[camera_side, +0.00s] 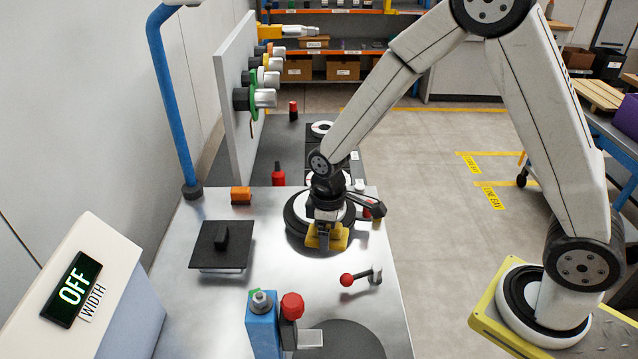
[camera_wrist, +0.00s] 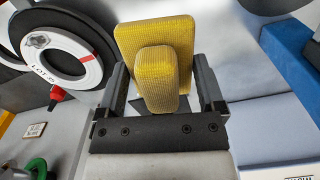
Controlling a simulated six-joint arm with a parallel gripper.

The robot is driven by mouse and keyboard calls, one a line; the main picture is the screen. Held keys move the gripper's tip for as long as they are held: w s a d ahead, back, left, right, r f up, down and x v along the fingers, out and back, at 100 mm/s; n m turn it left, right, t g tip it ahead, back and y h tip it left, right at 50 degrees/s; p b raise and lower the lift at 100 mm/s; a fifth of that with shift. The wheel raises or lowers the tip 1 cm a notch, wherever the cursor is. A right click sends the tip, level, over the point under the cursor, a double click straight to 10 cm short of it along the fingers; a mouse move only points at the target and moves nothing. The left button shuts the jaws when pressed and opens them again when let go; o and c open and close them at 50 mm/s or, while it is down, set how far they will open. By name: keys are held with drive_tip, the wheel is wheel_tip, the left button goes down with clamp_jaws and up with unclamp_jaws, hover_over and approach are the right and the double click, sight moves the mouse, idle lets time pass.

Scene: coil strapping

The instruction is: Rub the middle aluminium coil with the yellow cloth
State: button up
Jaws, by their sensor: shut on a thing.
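My gripper (camera_side: 323,238) points down over the metal table and is shut on the yellow cloth (camera_side: 340,238), a folded pad with a raised block. In the wrist view the cloth (camera_wrist: 155,45) sits with its block between my fingers (camera_wrist: 158,95). A dark-rimmed coil (camera_side: 297,218) lies flat on the table behind and beside my gripper, partly hidden by it. I cannot tell whether the cloth touches it. Another coil (camera_side: 321,128) lies farther back. In the wrist view a black coil with a white, lettered face (camera_wrist: 88,62) is at upper left, apart from the cloth.
A red-knobbed lever (camera_side: 361,277) is at right of the table. A blue post (camera_side: 262,325) with a red knob stands in front. A black plate with a handle (camera_side: 222,247) and an orange block (camera_side: 241,195) are at left. The display (camera_side: 72,289) reads OFF.

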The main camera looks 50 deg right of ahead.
sight(341, 213)
drive_tip(key=w+d+m, duration=0.3)
drive_tip(key=w+d, duration=0.1)
drive_tip(key=d, duration=0.3)
drive_tip(key=w+d+m, duration=0.2)
drive_tip(key=w+d, duration=0.2)
drive_tip(key=d, duration=0.3)
drive_tip(key=shift+r+m, duration=0.4)
drive_tip(key=shift+f, duration=0.1)
drive_tip(key=shift+f, duration=3.1)
drive_tip(key=shift+w+d+f, duration=0.2)
drive_tip(key=shift+d+f, duration=0.05)
drive_tip(key=shift+f, duration=0.25)
drive_tip(key=shift+w+d+f, duration=0.2)
drive_tip(key=shift+d+f, duration=0.05)
drive_tip(key=shift+f, duration=0.2)
drive_tip(key=shift+c, duration=0.5)
drive_tip(key=shift+w+d, duration=1.85)
drive_tip(key=shift+d, duration=0.1)
drive_tip(key=shift+s+a, duration=2.25)
drive_tip(key=shift+a, duration=0.15)
wheel_tip(341, 213, up, 8)
drive_tip(key=shift+r, duration=0.2)
